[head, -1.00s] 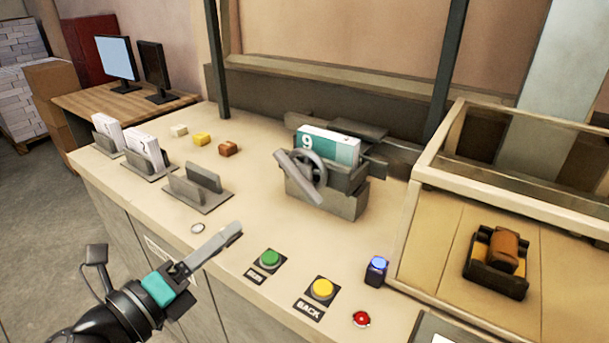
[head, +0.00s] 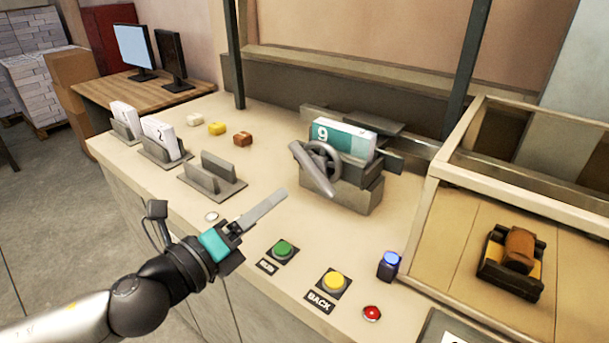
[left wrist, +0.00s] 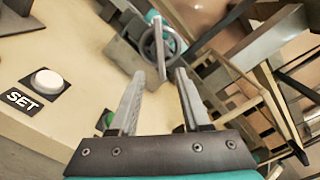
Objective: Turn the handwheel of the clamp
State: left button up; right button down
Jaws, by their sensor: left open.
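The clamp (head: 350,196) is a grey block on the bench, right of the middle in the head view. Its grey handwheel (head: 334,158) faces the front, with a long bar across it. A teal and white block marked 9 (head: 345,138) sits in the clamp. My left gripper (head: 264,207) is over the bench's front part, to the left of and nearer than the clamp, apart from it. In the left wrist view the two fingers (left wrist: 156,82) are apart with nothing between them, and the handwheel (left wrist: 160,45) shows beyond their tips. My right gripper is not visible.
A white SET button (left wrist: 47,82) is at left. An empty holder (head: 212,179) stands left of the clamp. A framed box (head: 437,168) bounds the right.

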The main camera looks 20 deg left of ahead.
aim_at(310, 173)
pick_arm(q)
jog(key=shift+p+x, duration=0.85)
jog(key=shift+x, duration=4.05)
jog(key=shift+c, duration=0.2)
grip_shut()
